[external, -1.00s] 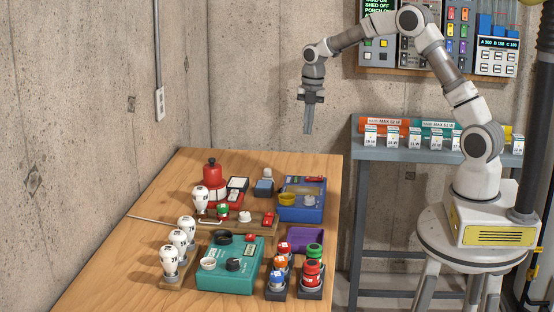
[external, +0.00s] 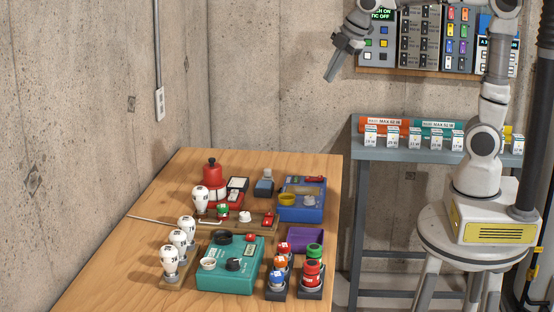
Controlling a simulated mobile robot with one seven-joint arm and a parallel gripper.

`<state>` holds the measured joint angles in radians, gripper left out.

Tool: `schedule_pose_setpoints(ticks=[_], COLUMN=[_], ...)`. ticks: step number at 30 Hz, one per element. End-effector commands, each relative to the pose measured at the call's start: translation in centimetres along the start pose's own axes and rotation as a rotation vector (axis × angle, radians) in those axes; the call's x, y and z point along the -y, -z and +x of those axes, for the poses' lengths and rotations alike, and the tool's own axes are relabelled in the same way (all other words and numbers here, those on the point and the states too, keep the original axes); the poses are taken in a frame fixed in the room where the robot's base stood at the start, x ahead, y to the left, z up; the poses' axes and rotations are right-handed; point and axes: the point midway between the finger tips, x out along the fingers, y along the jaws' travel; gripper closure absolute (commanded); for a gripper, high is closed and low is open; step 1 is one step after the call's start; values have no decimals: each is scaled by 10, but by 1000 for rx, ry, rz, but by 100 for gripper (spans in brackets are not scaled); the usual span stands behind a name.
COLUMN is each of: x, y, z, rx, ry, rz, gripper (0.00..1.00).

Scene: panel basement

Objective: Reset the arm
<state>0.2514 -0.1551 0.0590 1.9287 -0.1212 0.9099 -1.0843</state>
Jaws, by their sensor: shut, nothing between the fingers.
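My gripper (external: 333,72) is shut and empty. It hangs in the air in front of the concrete wall, high above the far right of the wooden table (external: 120,262), and points down and slightly left. My arm rises from its white base on a round grey stool at the right, and its upper part runs out of the top of the picture. Nothing touches the gripper.
The table holds white bulbs (external: 168,262), a teal box (external: 225,280), a blue box (external: 302,210), a red bottle (external: 212,176) and several small parts. A grey shelf (external: 400,153) with labelled boxes stands beneath the wall panel (external: 445,40). Air above the table is clear.

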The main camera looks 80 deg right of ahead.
Motion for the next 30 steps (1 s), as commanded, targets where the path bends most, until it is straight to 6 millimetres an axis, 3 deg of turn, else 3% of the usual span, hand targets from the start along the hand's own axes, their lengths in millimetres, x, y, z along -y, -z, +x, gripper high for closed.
schedule_pose_setpoints(ticks=[1, 4, 12, 16, 21, 30], x=[10, 37, 150, 189, 212, 215], y=[5, 6, -12, -20, -26, -26], z=[-18, -39, -40, -34, -30, -29], rx=[-21, -58, -130, -143, -145, -143], ry=[-31, -56, 53, 104, 140, 146], rz=[41, 165, 672, 853, 973, 991], gripper=[100, 100, 100, 100, 100, 100])
